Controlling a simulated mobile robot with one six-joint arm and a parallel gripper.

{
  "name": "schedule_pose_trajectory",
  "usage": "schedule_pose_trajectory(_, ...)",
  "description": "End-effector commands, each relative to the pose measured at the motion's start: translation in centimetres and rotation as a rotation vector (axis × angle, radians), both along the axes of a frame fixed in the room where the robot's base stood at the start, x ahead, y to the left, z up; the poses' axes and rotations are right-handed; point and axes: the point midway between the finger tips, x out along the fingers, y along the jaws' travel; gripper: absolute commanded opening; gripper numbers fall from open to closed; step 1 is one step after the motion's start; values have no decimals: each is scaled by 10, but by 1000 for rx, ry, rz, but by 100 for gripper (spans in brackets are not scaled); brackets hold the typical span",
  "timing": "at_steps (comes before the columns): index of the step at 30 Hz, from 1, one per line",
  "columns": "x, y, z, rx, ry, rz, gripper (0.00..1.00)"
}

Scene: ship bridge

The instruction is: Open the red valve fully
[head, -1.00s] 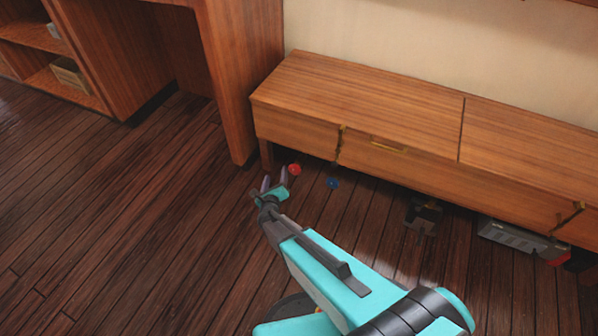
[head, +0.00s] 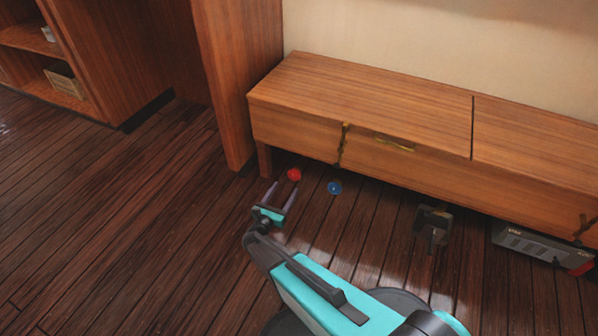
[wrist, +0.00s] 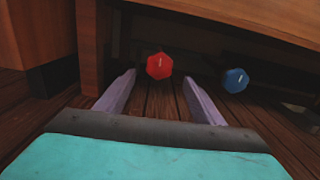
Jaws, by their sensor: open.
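The red valve (head: 294,174) is a small round knob low under the left end of the wooden bench. In the wrist view the red valve (wrist: 159,66) sits ahead of and between my fingertips, with a small pale mark on its face. My gripper (head: 284,190) is open and empty, its two fingers pointing at the red valve. In the wrist view the fingers of my gripper (wrist: 157,82) are spread wide on either side of the valve's line. They appear short of it; I cannot tell the exact gap.
A blue valve (head: 334,187) is just right of the red one. The wooden bench (head: 350,100) overhangs both, with a leg (head: 264,158) at left. A dark device (head: 432,225) and a grey box (head: 540,247) are under the bench further right. The floor at left is clear.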

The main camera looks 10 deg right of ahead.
Motion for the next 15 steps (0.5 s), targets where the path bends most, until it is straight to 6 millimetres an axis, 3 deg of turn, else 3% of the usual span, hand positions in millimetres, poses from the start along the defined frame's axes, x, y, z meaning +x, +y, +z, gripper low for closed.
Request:
schedule_pose_trajectory(8,2,-1,0,0,1,1,62)
schedule_pose_trajectory(15,15,-11,-1,0,0,-1,62)
